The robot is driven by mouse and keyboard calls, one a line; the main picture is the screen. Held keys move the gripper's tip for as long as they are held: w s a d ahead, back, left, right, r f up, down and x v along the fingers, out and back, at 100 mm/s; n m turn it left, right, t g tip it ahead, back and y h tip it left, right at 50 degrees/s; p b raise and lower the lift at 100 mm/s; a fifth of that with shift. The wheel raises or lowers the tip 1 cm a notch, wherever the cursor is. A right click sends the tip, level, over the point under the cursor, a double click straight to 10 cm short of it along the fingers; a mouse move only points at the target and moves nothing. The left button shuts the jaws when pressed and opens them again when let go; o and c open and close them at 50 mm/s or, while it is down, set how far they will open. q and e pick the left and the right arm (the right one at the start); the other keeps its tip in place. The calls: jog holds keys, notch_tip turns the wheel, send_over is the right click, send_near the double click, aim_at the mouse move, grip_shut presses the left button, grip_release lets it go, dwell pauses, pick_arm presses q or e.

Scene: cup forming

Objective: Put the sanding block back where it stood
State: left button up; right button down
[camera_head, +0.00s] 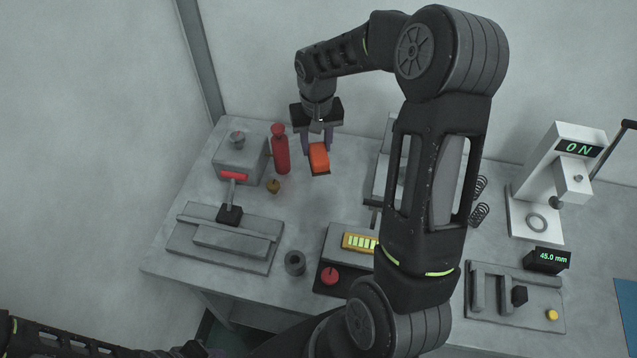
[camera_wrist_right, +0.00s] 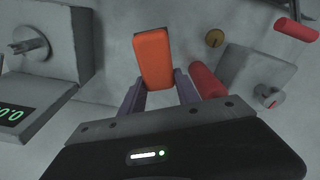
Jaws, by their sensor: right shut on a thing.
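The orange sanding block (camera_head: 318,157) is between the fingers of my right gripper (camera_head: 319,143), at the back of the table. The gripper points down and is shut on the block. In the right wrist view the block (camera_wrist_right: 154,60) sticks out past the two purple-grey fingers of the gripper (camera_wrist_right: 158,85). I cannot tell whether its underside touches the table. My left arm shows at the lower left of the head view, but I see no left gripper there.
A clamp fixture (camera_head: 232,240), a dark ring (camera_head: 295,262) and a yellow-lit panel (camera_head: 358,242) stand nearer. My right arm hides the middle right.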

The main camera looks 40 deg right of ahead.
jog(key=b, duration=0.3)
send_over(317, 178)
notch_tip(317, 178, down, 6)
jog(key=shift+s+a, duration=0.1)
jog(key=shift+a, duration=0.05)
jog(key=shift+f+b, duration=1.35)
jog(key=shift+f, duration=0.55)
jog(key=shift+f, duration=0.2)
jog(key=c, duration=0.9)
grip_release()
jog(key=shift+r, duration=0.15)
jog(key=r+p, duration=0.2)
jog(key=r, duration=0.2)
jog(key=r+p, duration=0.3)
jog(key=r, duration=0.1)
jog(key=r+p, duration=0.2)
jog(key=r, duration=0.2)
jog(key=shift+s+a, duration=0.25)
jog(key=shift+s, duration=0.1)
